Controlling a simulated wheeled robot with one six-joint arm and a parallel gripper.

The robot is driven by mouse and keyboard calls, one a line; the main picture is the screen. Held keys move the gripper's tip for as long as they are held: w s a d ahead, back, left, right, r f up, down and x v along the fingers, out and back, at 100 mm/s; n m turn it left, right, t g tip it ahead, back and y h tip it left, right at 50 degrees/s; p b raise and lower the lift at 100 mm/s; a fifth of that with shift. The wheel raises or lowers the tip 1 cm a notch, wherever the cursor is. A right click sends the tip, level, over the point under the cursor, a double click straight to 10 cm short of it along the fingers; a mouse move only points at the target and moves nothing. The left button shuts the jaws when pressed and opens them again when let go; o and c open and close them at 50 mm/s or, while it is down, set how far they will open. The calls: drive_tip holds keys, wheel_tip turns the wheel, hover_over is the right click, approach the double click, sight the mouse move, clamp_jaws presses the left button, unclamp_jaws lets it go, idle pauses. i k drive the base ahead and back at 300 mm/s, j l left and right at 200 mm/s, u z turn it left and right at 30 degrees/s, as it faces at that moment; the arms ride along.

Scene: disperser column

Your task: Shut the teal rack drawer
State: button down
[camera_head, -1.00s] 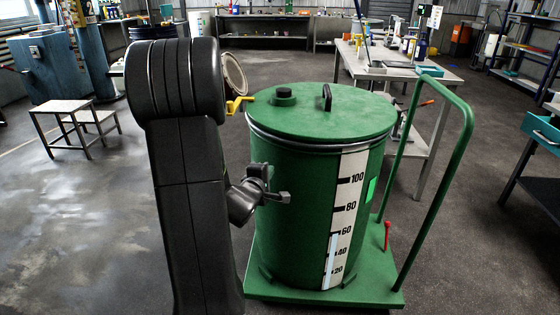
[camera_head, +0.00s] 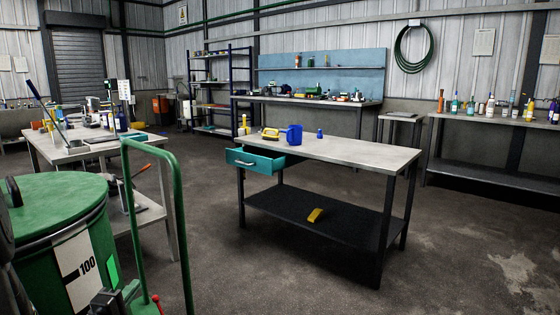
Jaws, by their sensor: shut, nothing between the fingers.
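The teal drawer (camera_head: 255,161) hangs under the left end of a grey-topped workbench (camera_head: 360,153). It is pulled out toward the left front, with its front panel, pale handle and part of its inside showing. My gripper (camera_head: 115,297) shows only in part at the bottom left, in front of the green drum. It is shut and empty, well apart from the drawer.
A green drum (camera_head: 50,205) and its cart's green handle rail (camera_head: 172,170) stand close at the left. A blue jug (camera_head: 294,134) sits on the workbench, and a yellow object (camera_head: 315,215) lies on its lower shelf. Open floor lies before the workbench.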

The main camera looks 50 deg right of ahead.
sight(254, 159)
drive_tip(key=i+l+z, duration=0.15)
drive_tip(key=l+z, duration=0.25)
drive_tip(key=i+l+z, duration=0.15)
drive_tip(key=l+z, duration=0.15)
drive_tip(key=z, duration=0.15)
drive_tip(key=i+l+z, duration=0.2)
drive_tip(key=z, duration=0.2)
drive_tip(key=i+l+z, duration=0.25)
drive_tip(key=z, duration=0.2)
drive_tip(key=i+l+z, duration=0.2)
drive_tip(key=i, duration=0.3)
drive_tip(key=i+z, duration=0.15)
drive_tip(key=i, duration=0.35)
drive_tip(key=i+l+u, duration=0.1)
drive_tip(key=i+u, duration=0.2)
drive_tip(key=u, duration=0.2)
drive_tip(key=i+l+u, duration=0.2)
drive_tip(key=u, duration=0.25)
drive_tip(key=i+l+u, duration=0.3)
drive_tip(key=u, duration=0.2)
drive_tip(key=i+l+u, duration=0.15)
drive_tip(key=l+u, duration=0.2)
drive_tip(key=u, duration=0.15)
drive_tip(key=i+l+u, duration=0.1)
drive_tip(key=l+u, duration=0.4)
drive_tip(key=j, duration=0.1)
